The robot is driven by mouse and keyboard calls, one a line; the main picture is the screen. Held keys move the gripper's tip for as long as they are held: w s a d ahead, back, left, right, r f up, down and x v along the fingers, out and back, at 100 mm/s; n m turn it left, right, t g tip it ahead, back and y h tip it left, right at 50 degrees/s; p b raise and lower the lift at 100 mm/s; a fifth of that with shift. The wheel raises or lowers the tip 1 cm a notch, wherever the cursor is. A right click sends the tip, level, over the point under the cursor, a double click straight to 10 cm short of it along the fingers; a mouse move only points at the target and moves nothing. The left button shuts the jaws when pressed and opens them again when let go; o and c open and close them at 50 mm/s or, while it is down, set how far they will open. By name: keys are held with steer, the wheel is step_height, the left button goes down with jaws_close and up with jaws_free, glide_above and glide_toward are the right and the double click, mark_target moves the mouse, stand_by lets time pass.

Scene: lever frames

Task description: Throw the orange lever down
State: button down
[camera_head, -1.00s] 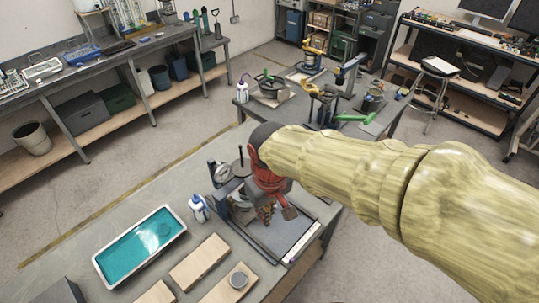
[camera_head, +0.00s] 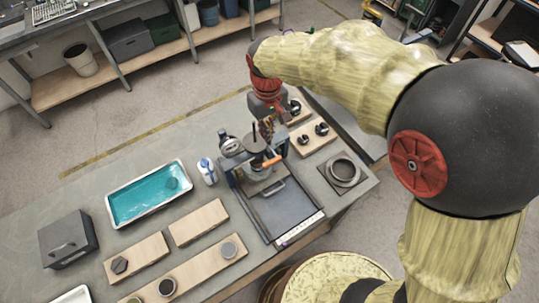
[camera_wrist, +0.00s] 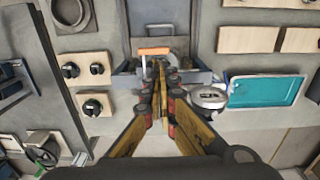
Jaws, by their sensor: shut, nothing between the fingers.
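The orange lever (camera_head: 271,162) is a short bar on the grey press-like frame (camera_head: 268,207) on the workbench. In the wrist view the lever (camera_wrist: 153,51) lies roughly horizontal, just beyond my fingertips and a little to their left. My gripper (camera_head: 266,134) is above and behind the lever in the head view. In the wrist view its long yellow-and-dark fingers (camera_wrist: 160,68) are together with nothing between them. Whether the fingertips touch the lever or frame, I cannot tell. Part of the frame behind the fingers is hidden.
A round gauge (camera_head: 232,147) and a white-and-blue bottle (camera_head: 207,172) stand left of the frame. A teal tray (camera_head: 148,193) and wooden boards (camera_head: 199,222) lie farther left. Boards with black knobs (camera_head: 313,139) and a round ring fixture (camera_head: 342,171) lie to its right.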

mark_target(265, 164)
step_height(265, 164, down, 14)
steer(key=shift+f, duration=0.1)
stand_by(0.5)
